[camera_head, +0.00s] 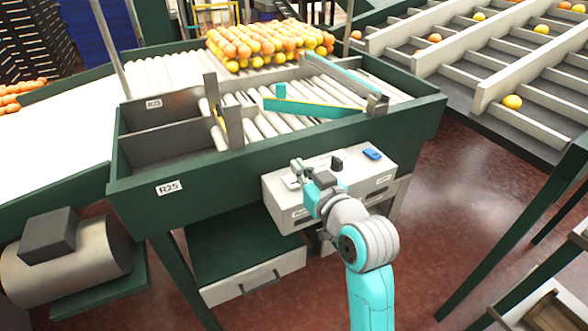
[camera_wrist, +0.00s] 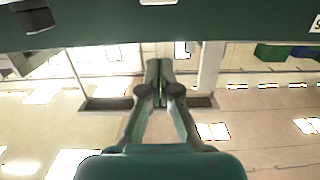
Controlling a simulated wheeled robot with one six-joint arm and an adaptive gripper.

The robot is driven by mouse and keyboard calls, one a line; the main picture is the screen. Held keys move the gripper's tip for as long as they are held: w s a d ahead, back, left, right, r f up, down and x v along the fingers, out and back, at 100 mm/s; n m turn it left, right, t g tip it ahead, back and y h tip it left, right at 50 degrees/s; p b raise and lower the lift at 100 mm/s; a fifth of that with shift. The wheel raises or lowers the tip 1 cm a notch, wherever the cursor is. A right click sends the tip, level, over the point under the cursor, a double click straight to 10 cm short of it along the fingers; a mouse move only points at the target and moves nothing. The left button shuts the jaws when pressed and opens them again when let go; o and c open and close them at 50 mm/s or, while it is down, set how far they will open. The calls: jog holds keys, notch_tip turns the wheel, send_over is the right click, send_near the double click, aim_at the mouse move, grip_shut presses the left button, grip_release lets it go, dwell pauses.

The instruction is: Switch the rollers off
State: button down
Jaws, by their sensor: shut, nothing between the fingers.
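The rollers (camera_head: 180,70) are white bars in a green-framed table, with a heap of oranges on their far part. A pale control box (camera_head: 285,210) is fixed to the table's front. Its top carries a black knob (camera_head: 337,162) and a blue piece (camera_head: 372,153). My gripper (camera_head: 297,172) is at the left part of the box top, left of the knob, and hides what lies beneath it. I cannot tell whether it touches the box. In the wrist view my gripper (camera_wrist: 159,92) has its fingers together and empty. No switch shows clearly there.
A teal bar (camera_head: 315,107) lies across the rollers. A drawer (camera_head: 255,278) is below the table, and a grey motor (camera_head: 65,260) stands at lower left. Slatted chutes (camera_head: 500,60) are at upper right. Red floor (camera_head: 440,220) is open right of the box.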

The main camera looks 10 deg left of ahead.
jog(key=s+d+r, duration=0.2)
jog(key=s+d, duration=0.1)
jog(key=s, duration=0.1)
jog(key=shift+s, duration=0.35)
jog(key=shift+d, duration=0.1)
jog(key=s+d+f+m+h, duration=0.2)
jog(key=s+d+f, duration=0.25)
jog(key=f, duration=0.25)
jog(key=s+d+f+m+t+h, duration=0.1)
jog(key=s+d+f+h, duration=0.1)
jog(key=s+d+f, duration=0.35)
jog(key=s+d+f+m+h, duration=0.25)
jog(key=s+f, duration=0.25)
jog(key=f, duration=0.4)
jog(key=s+d+f+h, duration=0.1)
jog(key=s+d, duration=0.3)
jog(key=s, duration=1)
jog(key=s+d+m+h, duration=0.1)
jog(key=s+d, duration=0.3)
jog(key=s, duration=1)
jog(key=shift+f+h, duration=0.35)
jog(key=shift+h, duration=0.1)
jog(key=shift+d, duration=0.1)
